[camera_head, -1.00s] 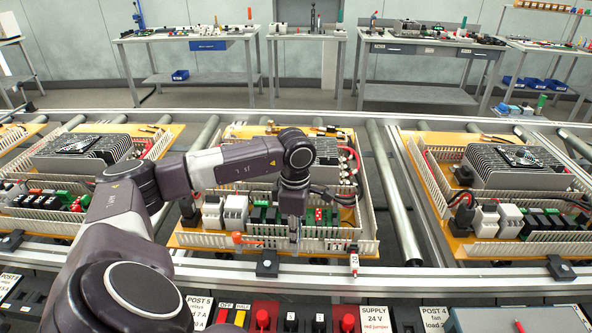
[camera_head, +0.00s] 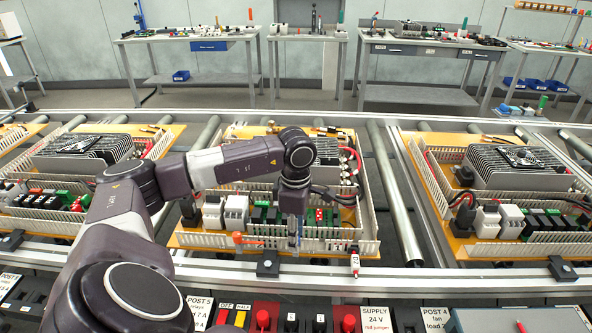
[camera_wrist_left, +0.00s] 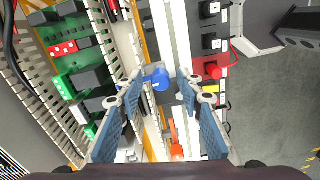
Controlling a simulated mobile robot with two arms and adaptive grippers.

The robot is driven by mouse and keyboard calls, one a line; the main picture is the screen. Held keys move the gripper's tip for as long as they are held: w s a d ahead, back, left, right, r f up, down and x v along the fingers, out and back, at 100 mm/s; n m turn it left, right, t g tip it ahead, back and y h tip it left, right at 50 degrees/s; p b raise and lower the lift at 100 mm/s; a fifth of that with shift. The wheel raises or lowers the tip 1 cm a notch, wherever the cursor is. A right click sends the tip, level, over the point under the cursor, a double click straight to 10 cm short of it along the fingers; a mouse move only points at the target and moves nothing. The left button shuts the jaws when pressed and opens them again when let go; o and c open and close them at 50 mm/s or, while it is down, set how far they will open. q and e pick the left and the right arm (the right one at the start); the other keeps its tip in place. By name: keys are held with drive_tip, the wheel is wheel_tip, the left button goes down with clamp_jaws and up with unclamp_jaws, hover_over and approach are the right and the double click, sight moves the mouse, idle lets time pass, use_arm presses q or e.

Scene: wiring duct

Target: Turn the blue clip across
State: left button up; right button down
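The blue clip (camera_wrist_left: 158,78) shows in the left wrist view as a small round-ended blue piece beside the slotted wall of the white wiring duct (camera_wrist_left: 133,98). My left gripper (camera_wrist_left: 160,80) is open, with one blue-padded finger on each side of the clip and visible gaps between them. In the head view my left gripper (camera_head: 295,240) points down at the front duct wall of the middle board, and the clip cannot be made out there. An orange clip (camera_head: 246,239) sits to its left on the same duct; it also shows in the left wrist view (camera_wrist_left: 177,151). My right gripper is not in view.
The middle board's green terminals and relays (camera_head: 268,215) stand just behind the duct. A small red-and-white piece (camera_head: 354,262) stands to the right on the front. A conveyor rail (camera_head: 420,281) and a labelled switch panel (camera_head: 300,318) lie nearer.

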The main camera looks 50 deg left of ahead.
use_arm(q)
wheel_tip(320, 180, up, 12)
idle(0.6)
idle(0.4)
